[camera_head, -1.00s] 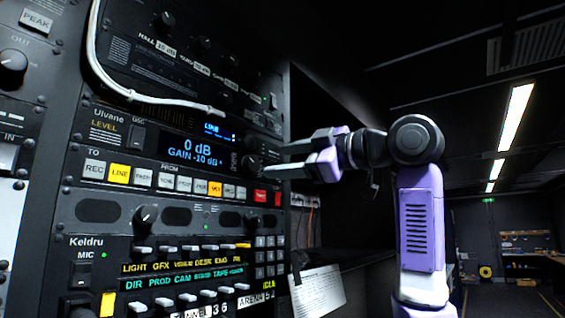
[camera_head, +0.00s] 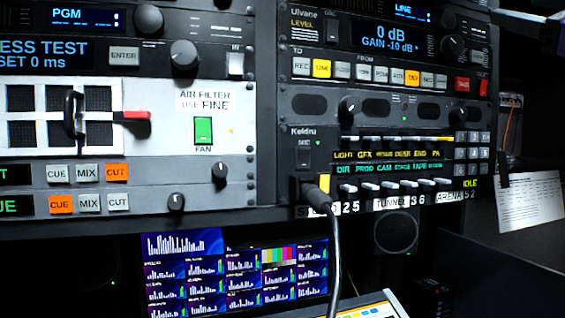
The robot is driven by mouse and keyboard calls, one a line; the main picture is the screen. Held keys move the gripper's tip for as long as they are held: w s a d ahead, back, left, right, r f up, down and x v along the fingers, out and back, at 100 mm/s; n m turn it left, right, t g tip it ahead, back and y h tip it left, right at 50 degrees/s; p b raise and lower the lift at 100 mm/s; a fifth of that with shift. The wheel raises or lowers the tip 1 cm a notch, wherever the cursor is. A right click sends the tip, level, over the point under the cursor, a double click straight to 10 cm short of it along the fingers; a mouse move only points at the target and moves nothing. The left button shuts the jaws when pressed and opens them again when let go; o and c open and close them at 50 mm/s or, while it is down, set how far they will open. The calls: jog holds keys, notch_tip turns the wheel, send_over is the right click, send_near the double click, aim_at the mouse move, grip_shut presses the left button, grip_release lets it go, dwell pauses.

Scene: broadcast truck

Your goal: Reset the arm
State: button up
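My gripper (camera_head: 525,16) shows only in part at the top right corner of the head view. A pale grey finger and a bit of purple body are visible there, and the rest is cut off by the frame edge. I cannot tell how far apart the fingers are or whether anything is between them. It is in front of the right end of the rack, near the Ulvane panel (camera_head: 345,33), whose display reads 0 dB, GAIN -10 dB. Most of my arm is out of view.
The Keldru panel (camera_head: 380,150) has a black cable (camera_head: 334,240) plugged in and hanging down. Left are a red-tipped handle (camera_head: 137,117) and a green FAN switch (camera_head: 203,130). A monitor (camera_head: 235,272) sits below. A paper sheet (camera_head: 530,200) hangs at right.

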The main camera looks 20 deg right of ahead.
jog(key=w+d+f+m+h, duration=0.1)
jog(key=w+f+m+h, duration=0.2)
jog(key=f, duration=0.7)
jog(key=w+d+f+m+h, duration=0.1)
jog(key=f+m+h, duration=0.3)
jog(key=f, duration=0.7)
jog(key=s+a+f+m+g, duration=0.15)
jog(key=a+f, duration=0.25)
jog(key=f, duration=0.8)
jog(key=s+a+f+m+g, duration=0.15)
jog(key=a+f, duration=0.25)
jog(key=f, duration=0.8)
jog(key=s+a+f+n+g+y+b, duration=0.1)
jog(key=s+a+f+y, duration=0.1)
jog(key=s+a+f, duration=0.6)
jog(key=s+a+f+y, duration=0.1)
jog(key=s+a+f, duration=0.4)
jog(key=f, duration=0.4)
jog(key=s+a+f+n+g+y, duration=0.2)
jog(key=s+a+f, duration=0.3)
jog(key=s, duration=0.4)
jog(key=s+a+f+n+g+y, duration=0.2)
jog(key=s+a+f+g+y, duration=0.1)
jog(key=s+f, duration=0.5)
jog(key=shift+s+a+g+y+b, duration=0.35)
jog(key=shift+s+a+y, duration=0.25)
jog(key=shift+s+a, duration=0.45)
jog(key=shift+r, duration=0.1)
